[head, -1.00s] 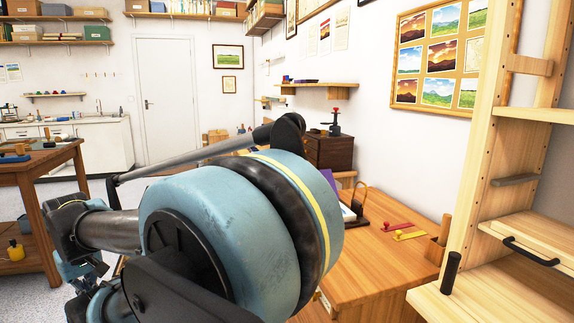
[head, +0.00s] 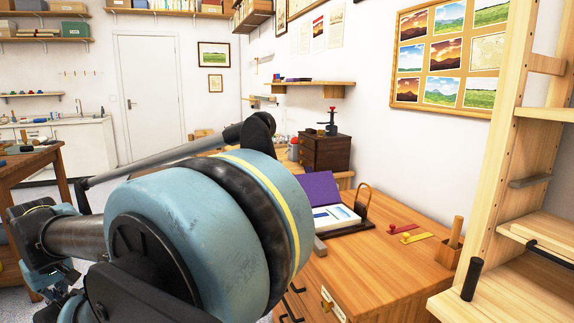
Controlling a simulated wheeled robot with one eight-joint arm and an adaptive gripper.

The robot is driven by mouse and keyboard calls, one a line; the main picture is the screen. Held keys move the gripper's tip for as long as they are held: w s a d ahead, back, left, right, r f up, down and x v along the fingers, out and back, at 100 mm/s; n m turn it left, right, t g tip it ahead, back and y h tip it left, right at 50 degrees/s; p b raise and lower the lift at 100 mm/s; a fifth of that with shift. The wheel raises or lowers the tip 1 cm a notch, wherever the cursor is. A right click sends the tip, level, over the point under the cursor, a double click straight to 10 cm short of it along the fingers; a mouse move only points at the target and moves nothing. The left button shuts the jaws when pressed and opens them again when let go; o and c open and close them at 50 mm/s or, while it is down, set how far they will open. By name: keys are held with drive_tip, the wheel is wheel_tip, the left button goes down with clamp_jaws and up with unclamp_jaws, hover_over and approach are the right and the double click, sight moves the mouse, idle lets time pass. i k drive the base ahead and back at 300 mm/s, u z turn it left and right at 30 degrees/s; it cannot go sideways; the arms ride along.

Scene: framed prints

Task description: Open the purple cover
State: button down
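The purple cover (head: 319,190) stands raised and tilted at the back left of a flat case or book (head: 336,217) on the wooden desk. The white inside with a blue picture shows in front of it. My large blue arm joint hides the area to the left of the case. Small blue jointed parts at the end of my arm (head: 40,280) show at the lower left, away from the cover. Their fingertips cannot be made out, so I cannot see whether my gripper is open or shut.
The desk (head: 385,265) holds a wooden arch (head: 363,203) right of the case, a red piece (head: 400,228), a yellow piece (head: 417,238) and a wooden block with a peg (head: 450,250). Shelving (head: 490,180) stands at right.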

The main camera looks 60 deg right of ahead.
sight(320, 188)
drive_tip(key=i, duration=2.6)
drive_tip(key=z, duration=3.25)
drive_tip(key=i, duration=1.05)
drive_tip(key=u, duration=0.05)
